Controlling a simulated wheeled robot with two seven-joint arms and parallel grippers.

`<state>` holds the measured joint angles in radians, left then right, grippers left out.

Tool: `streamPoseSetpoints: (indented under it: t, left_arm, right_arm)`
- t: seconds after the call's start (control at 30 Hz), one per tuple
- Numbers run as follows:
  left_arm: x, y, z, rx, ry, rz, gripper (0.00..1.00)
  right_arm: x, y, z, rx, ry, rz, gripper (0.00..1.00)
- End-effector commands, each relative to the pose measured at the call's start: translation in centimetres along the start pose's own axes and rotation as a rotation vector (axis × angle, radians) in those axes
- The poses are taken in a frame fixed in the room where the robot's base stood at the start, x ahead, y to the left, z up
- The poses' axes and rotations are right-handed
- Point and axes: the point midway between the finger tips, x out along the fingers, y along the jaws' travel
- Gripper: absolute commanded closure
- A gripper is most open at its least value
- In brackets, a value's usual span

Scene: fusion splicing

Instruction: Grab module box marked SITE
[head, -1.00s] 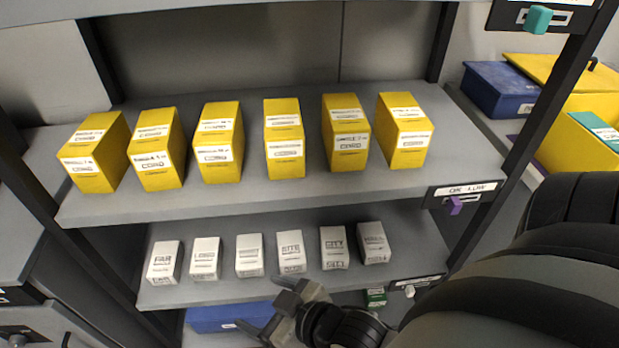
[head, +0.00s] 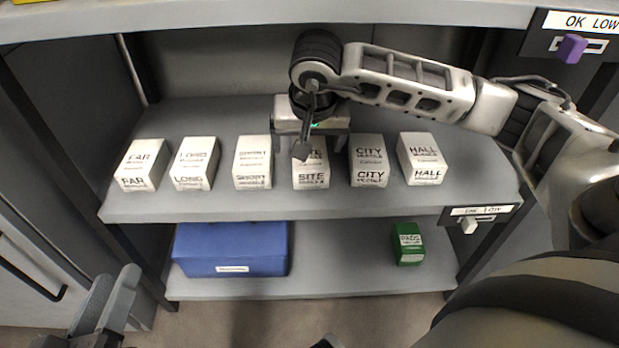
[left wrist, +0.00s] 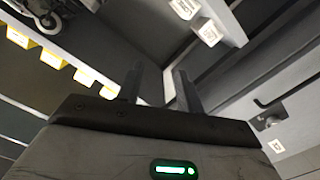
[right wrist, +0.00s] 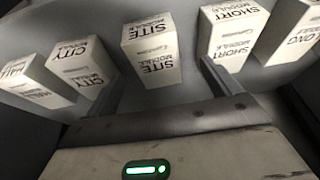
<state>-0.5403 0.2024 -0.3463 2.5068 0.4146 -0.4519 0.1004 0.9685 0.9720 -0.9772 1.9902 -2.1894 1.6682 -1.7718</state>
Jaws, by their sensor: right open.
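The white module box marked SITE (head: 311,178) stands on the middle shelf, between the SHORT box (head: 252,165) and the CITY box (head: 368,165). My right gripper (head: 320,148) is open above and behind the SITE box, covering part of its top. In the right wrist view the SITE box (right wrist: 151,58) lies ahead between the two spread fingers, with no visible grip on it. One finger is near the gap towards SHORT, the other near the gap towards CITY. My left gripper (head: 105,302) is open and empty at the lower left of the head view, away from the boxes.
A blue bin (head: 230,250) and a green box (head: 408,243) are on the shelf below. The upper shelf's edge (head: 250,25) runs above my right arm.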

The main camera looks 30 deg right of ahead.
Motion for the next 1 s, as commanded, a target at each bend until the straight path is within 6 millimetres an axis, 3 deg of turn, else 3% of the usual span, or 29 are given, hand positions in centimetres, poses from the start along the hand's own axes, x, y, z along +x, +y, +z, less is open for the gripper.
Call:
streamPoseSetpoints:
  t: [0.27,0.6,1.0]
  left_arm:
    - [0.7,-0.1,-1.7,0.115,0.109,0.032,0.64]
    - [1.0,1.1,-5.9,0.395,0.371,0.103,0.64]
    - [0.9,1.5,-6.7,0.432,0.408,0.113,0.64]
  right_arm:
    - [2.5,1.0,-0.9,-0.014,0.037,0.04,0.11]
    - [7.0,0.7,-0.7,-0.013,0.035,0.036,0.11]
    - [7.3,0.7,-0.8,-0.014,0.036,0.035,0.11]
